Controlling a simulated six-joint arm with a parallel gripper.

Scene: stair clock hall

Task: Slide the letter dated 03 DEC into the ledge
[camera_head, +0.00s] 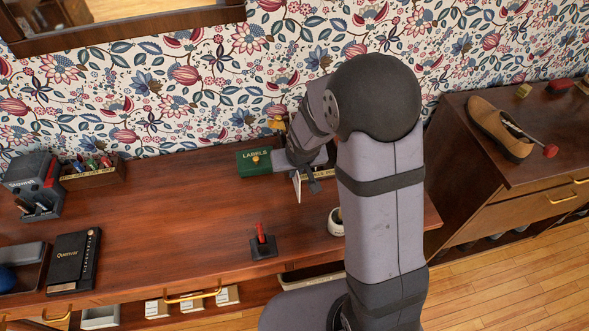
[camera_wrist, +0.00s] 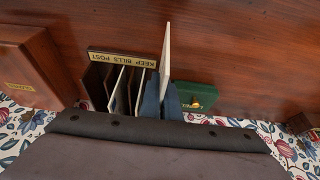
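My gripper (camera_wrist: 162,100) is shut on an upright pale letter (camera_wrist: 166,50), seen nearly edge-on between the two blue-grey fingers in the wrist view. In the head view the letter (camera_head: 297,186) shows as a thin white edge below my gripper (camera_head: 309,180). Its date cannot be read. Beside it in the wrist view stands a wooden letter rack with a brass strip (camera_wrist: 122,58) reading KEEP BILLS POST, upside down. Several cards (camera_wrist: 116,88) stand in its slots. The held letter is at the rack's right end; whether it touches is unclear. I cannot identify the ledge for certain.
A green LABELS box (camera_head: 254,163) stands close by, also in the wrist view (camera_wrist: 195,97). A brown wooden case (camera_wrist: 28,68) is left of the rack there. A red-handled stamp (camera_head: 262,243) and white bowl (camera_head: 336,222) stand nearer the front. The table's middle is clear.

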